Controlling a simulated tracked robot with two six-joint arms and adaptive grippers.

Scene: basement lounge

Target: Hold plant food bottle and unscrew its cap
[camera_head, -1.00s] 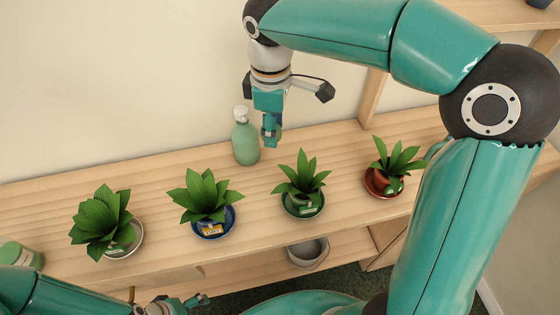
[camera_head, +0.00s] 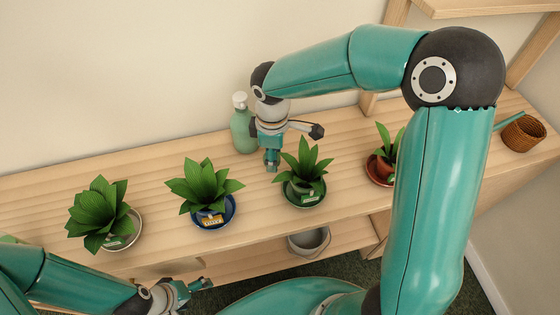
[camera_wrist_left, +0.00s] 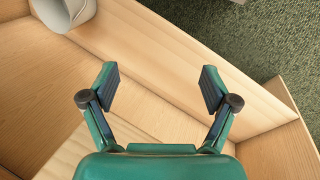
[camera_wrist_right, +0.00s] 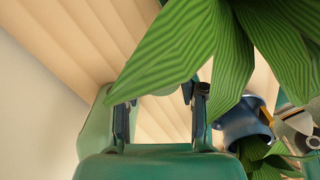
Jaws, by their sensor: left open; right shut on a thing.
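A pale green bottle with a whitish cap (camera_head: 243,130), likely the plant food bottle, stands upright on the wooden shelf against the wall. My right gripper (camera_head: 272,164) is just right of it and in front, pointing down. In the right wrist view the bottle (camera_wrist_right: 92,130) shows beyond the left finger. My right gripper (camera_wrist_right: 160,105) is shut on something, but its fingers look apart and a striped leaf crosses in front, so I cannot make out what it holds. My left gripper (camera_wrist_left: 158,88) is open and empty by the front of the shelf unit; it also shows low in the head view (camera_head: 205,288).
Several potted plants line the shelf: one in a pale pot (camera_head: 100,215), one in blue (camera_head: 205,190), one in green (camera_head: 303,172), one in red (camera_head: 383,160). A grey pot (camera_head: 310,243) is on the lower shelf.

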